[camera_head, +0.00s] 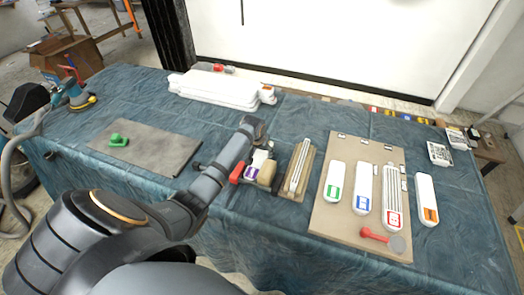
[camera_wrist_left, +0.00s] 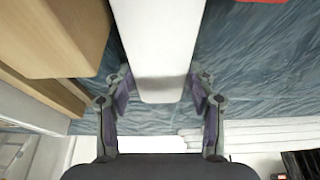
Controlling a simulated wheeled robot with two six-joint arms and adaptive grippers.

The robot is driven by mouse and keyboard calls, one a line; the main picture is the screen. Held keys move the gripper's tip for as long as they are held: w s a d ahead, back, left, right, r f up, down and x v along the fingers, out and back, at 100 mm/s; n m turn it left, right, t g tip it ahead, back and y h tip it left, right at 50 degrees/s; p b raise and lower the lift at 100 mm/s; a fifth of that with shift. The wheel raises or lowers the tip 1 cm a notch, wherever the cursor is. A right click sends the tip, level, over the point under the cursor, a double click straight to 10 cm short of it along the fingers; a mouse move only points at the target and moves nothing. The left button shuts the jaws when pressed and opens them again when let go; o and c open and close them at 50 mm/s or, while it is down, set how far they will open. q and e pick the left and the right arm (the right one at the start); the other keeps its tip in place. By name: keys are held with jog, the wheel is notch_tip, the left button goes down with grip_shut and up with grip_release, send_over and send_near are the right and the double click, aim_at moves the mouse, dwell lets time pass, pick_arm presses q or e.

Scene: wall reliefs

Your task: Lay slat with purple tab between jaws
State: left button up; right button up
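The tan block fills the left of the wrist view (camera_wrist_left: 60,35). Whether the slat rests on anything is hidden. My right gripper is not in view.
A wooden holder (camera_head: 307,181) with a grooved piece stands right of the tan block. A tan board (camera_head: 335,222) bears white slats with green, blue and red tabs. An orange-tabbed slat (camera_head: 426,195) lies beyond it. A grey mat (camera_head: 150,152) is at left; white casing (camera_head: 215,90) behind.

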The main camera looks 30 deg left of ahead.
pick_arm(q)
jog(key=o, duration=0.4)
jog(key=v, duration=1.2)
jog(key=shift+s, duration=0.1)
